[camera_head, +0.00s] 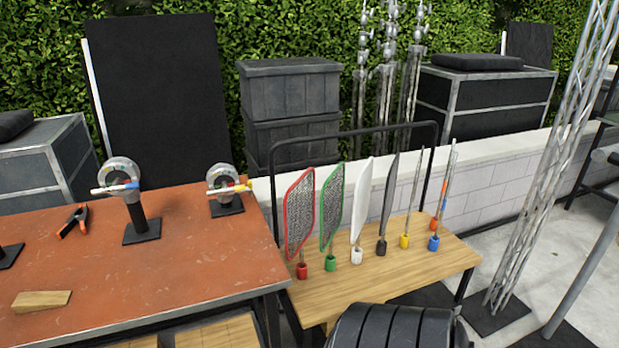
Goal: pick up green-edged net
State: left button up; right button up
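The green-edged net (332,207) is a grey mesh panel with a green rim. It stands upright in a small green holder (327,264) on the light wooden bench (385,283). A red-edged net (299,214) stands close to its left, and a white panel (361,198) stands close to its right. Neither of my grippers shows in the head view.
A dark panel (388,196) and thin rods in yellow and blue holders stand farther right on the bench. A black tube frame (352,132) rises behind the row. A red-brown table (190,270) adjoins on the left. A black ribbed object (395,327) is in front of the bench.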

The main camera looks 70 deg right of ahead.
aim_at(332, 224)
jog(key=z, duration=2.3)
